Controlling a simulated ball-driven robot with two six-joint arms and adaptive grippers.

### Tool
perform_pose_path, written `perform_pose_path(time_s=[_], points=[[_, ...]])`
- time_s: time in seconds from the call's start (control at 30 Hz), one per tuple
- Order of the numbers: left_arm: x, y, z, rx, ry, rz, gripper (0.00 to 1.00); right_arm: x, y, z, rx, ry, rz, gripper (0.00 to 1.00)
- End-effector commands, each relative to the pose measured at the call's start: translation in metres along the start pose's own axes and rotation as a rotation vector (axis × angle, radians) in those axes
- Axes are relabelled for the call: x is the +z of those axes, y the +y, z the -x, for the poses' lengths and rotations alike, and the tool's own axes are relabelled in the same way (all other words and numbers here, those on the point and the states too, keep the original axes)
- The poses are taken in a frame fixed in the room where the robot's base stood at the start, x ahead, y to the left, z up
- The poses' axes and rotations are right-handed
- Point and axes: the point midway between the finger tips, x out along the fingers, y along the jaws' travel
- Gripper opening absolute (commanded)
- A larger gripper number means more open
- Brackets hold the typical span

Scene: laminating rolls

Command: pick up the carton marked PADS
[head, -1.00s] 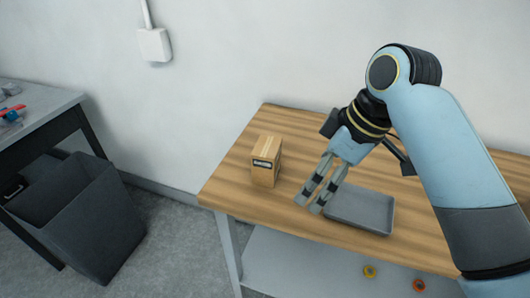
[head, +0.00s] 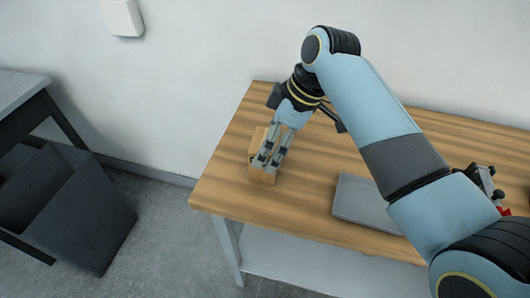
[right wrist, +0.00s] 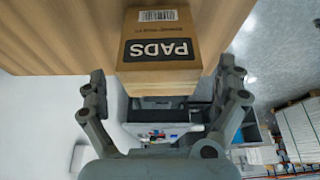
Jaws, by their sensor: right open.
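The brown cardboard carton (head: 257,143) stands upright near the left end of the wooden table and is partly hidden behind my right gripper (head: 265,164). In the right wrist view, the carton (right wrist: 160,22) shows a black label reading PADS and a barcode. There my right gripper (right wrist: 163,80) has its two fingers spread wide, one to each side of the carton's near end, with a visible gap on both sides. It holds nothing. My left gripper is in neither view.
A shallow grey tray (head: 364,204) lies on the wooden table (head: 300,222), right of the carton. A clamp-like item (head: 484,182) with red parts sits farther right, partly behind my arm. A dark bin (head: 78,220) stands on the floor at left.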

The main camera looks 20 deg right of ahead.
Motion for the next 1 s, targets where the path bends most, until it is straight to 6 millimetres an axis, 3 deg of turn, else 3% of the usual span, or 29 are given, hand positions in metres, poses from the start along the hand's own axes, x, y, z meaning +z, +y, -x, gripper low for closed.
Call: perform_pose_path(time_s=[0.2, 0.47, 0.63, 0.9, 1.0], points=[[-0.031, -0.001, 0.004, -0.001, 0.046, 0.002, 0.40, -0.001, 0.000, -0.029, -0.002, 0.001, -0.001, 1.00], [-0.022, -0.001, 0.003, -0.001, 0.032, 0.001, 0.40, 0.000, 0.001, -0.033, 0.000, 0.000, -0.001, 1.00], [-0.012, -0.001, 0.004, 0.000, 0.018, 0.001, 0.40, 0.000, 0.001, -0.032, 0.000, 0.000, -0.001, 0.78], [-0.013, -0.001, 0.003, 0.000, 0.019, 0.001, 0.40, 0.000, 0.001, -0.032, 0.000, 0.000, -0.001, 0.42], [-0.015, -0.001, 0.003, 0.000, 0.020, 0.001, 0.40, 0.000, 0.001, -0.032, 0.000, 0.000, -0.001, 0.36]])
